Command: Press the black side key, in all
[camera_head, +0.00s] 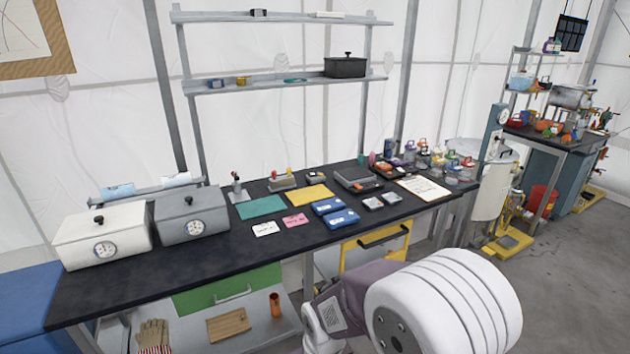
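I cannot make out a black side key for certain at this distance. Several small devices stand on the long black bench (160,268). One is an upright device with a lever (237,190). Another is a low metal device with red and yellow knobs (283,182). A flat grey-black device (357,179) lies farther right, and small dark handheld units (372,202) lie in front of it. A white arm part of mine fills the lower right foreground. Neither of my grippers shows.
A white box with a dial (75,240) and a grey one (205,205) stand at the bench's left. Blue packs (340,218) lie near the front edge, with a yellow drawer (362,254) below. Clear floor (580,280) is at the right.

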